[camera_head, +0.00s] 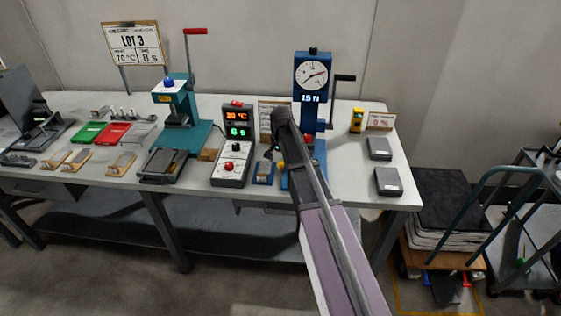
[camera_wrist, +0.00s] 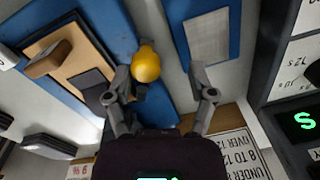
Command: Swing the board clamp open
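My gripper (camera_wrist: 160,76) is open in the wrist view, with its two fingers spread apart. A yellow knob (camera_wrist: 146,65), which looks like the clamp's handle, lies between the fingertips, nearer the left finger and close to it. I cannot tell whether they touch. The knob is beside a blue base (camera_wrist: 125,45) bearing a tan board (camera_wrist: 75,45) with a dark pad and a wooden block. In the head view my gripper (camera_head: 275,152) hangs low in front of the blue gauge stand (camera_head: 307,115), and the yellow knob (camera_head: 281,165) shows small beside it. My arm hides much of the stand's base.
A second blue plate (camera_wrist: 210,35) with a grey piece lies to the right in the wrist view. A control box (camera_head: 233,150) with lit displays stands left of my gripper. A teal press (camera_head: 180,105) is farther left. Two grey blocks (camera_head: 388,182) lie right, with free tabletop around them.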

